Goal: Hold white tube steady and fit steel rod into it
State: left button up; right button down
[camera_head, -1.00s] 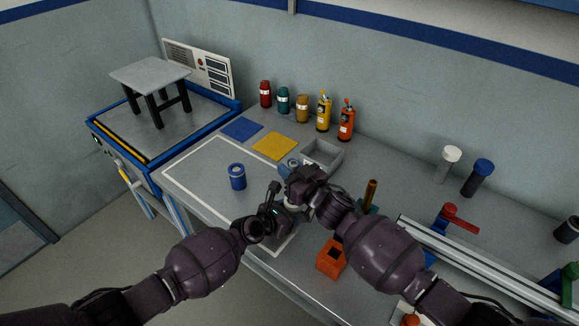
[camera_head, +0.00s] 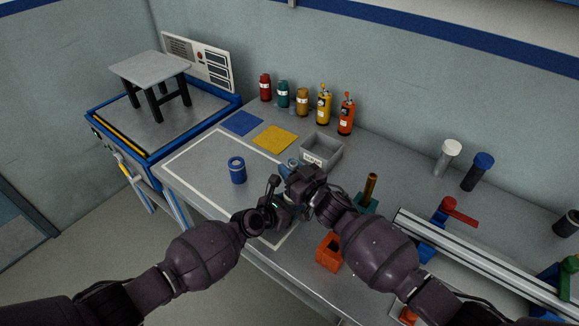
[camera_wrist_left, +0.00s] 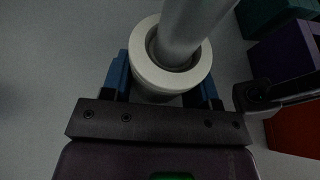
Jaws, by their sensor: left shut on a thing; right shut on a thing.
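In the left wrist view the white tube (camera_wrist_left: 150,81) stands between the blue-padded fingers of my left gripper (camera_wrist_left: 162,88), which is shut on it. The steel rod (camera_wrist_left: 186,28) comes down from the top of that view, and its lower end sits within the tube's round opening. How deep it reaches is not clear. In the head view my left gripper (camera_head: 273,200) and my right gripper (camera_head: 290,172) are close together over the table's front area. The right one is shut, apparently on the rod; its fingers and the tube are mostly hidden by my arms.
A blue jar (camera_head: 237,170) stands left of my grippers. A grey bin (camera_head: 337,158) is just behind them. An orange holder (camera_head: 328,254) and a metal rail (camera_head: 480,258) lie to the right. Several bottles (camera_head: 345,115) line the back. The outlined area at left is mostly clear.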

jog(key=shift+f, duration=0.9)
jog(key=c, duration=1)
grip_release()
jog(key=shift+o, duration=0.6)
jog(key=shift+s+a, duration=0.1)
jog(key=shift+a, duration=0.05)
notch_tip(320, 180, up, 10)
jog(key=shift+d, duration=0.25)
